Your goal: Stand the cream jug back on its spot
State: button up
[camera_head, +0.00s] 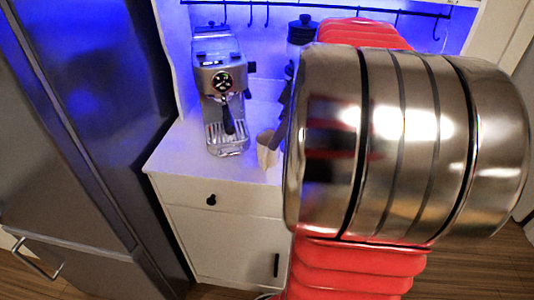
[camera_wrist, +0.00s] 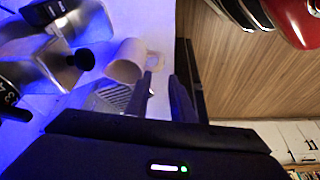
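The cream jug (camera_head: 266,151) stands on the white cabinet top, just right of the espresso machine (camera_head: 222,92), and looks upright. In the wrist view the jug (camera_wrist: 126,62) appears sideways, with its handle (camera_wrist: 156,62) towards my fingers. My gripper (camera_wrist: 163,82) has its two dark fingers apart, with pale surface showing between them. The fingertips are close to the handle; whether they touch it I cannot tell. In the head view my arm hides most of the gripper. The jug's spot cannot be made out.
The espresso machine also shows in the wrist view (camera_wrist: 75,55), close beside the jug. A dark grinder-like thing (camera_head: 301,30) stands at the back. A hook rail (camera_head: 350,9) runs along the back wall. A tall dark fridge (camera_head: 75,120) stands left of the cabinet.

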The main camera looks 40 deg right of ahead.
aim_at(264, 162)
jog(key=x, duration=0.6)
jog(key=shift+f, duration=0.15)
jog(key=shift+x, duration=2.5)
jog(key=shift+s, duration=0.2)
jog(key=shift+c, duration=0.5)
grip_shut()
